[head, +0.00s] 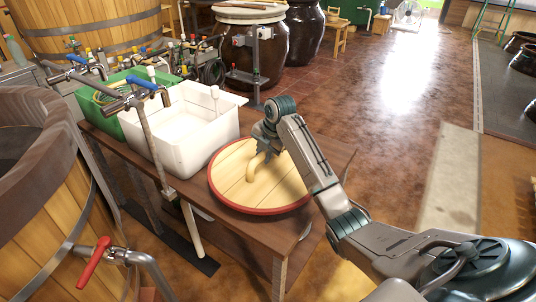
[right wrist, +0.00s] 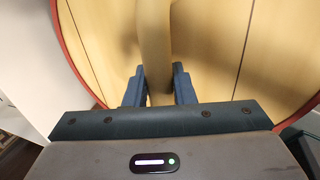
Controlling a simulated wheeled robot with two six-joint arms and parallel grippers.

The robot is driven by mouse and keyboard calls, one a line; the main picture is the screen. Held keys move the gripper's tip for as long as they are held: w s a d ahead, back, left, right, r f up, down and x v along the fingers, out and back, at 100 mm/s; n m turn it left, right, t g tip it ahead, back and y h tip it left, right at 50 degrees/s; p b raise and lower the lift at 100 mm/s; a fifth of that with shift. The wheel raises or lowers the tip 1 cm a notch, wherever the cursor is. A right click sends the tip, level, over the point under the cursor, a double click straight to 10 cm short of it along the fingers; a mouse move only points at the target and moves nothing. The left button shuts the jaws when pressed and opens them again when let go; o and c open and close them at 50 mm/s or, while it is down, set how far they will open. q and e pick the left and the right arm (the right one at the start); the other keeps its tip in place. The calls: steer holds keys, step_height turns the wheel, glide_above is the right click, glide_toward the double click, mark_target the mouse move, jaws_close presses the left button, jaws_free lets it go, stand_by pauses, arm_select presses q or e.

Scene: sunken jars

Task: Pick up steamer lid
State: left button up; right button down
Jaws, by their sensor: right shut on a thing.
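The steamer lid (head: 236,188) is a round, pale wooden disc with a red rim and a curved wooden handle (head: 252,168) on top. It lies on the brown table, to the right of the white tub. My right gripper (head: 265,148) reaches down to the handle from above. In the right wrist view, both fingers of the gripper (right wrist: 159,88) are on either side of the handle (right wrist: 155,45) and are shut on it. The lid's planks (right wrist: 215,50) fill most of that view. My left gripper is not in view.
A white tub (head: 190,125) and a green crate (head: 110,100) stand on the brown table (head: 310,230), left of the lid. A large wooden vat (head: 40,200) with a red-handled tap (head: 95,262) is at the left. Dark jars (head: 300,45) stand behind. The floor at right is open.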

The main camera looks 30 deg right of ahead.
steer(key=r, duration=0.1)
glide_above(244, 189)
steer(key=shift+r, duration=0.15)
steer(key=shift+s+a+r, duration=0.15)
steer(key=shift+s+a, duration=0.05)
steer(key=shift+a, duration=0.4)
step_height(244, 189, up, 2)
steer(key=p, duration=0.3)
steer(key=shift+s+a+r, duration=0.1)
steer(key=shift+a+r, duration=0.05)
steer(key=shift+r, duration=0.1)
arm_select(q)
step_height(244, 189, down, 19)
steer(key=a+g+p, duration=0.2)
steer(key=p, duration=0.1)
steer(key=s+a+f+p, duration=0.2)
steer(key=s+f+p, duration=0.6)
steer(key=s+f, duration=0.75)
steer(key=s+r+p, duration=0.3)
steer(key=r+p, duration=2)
steer(key=p, duration=0.1)
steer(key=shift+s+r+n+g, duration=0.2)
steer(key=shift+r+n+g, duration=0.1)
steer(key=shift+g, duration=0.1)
arm_select(e)
step_height(244, 189, up, 31)
steer(key=shift+f, duration=0.15)
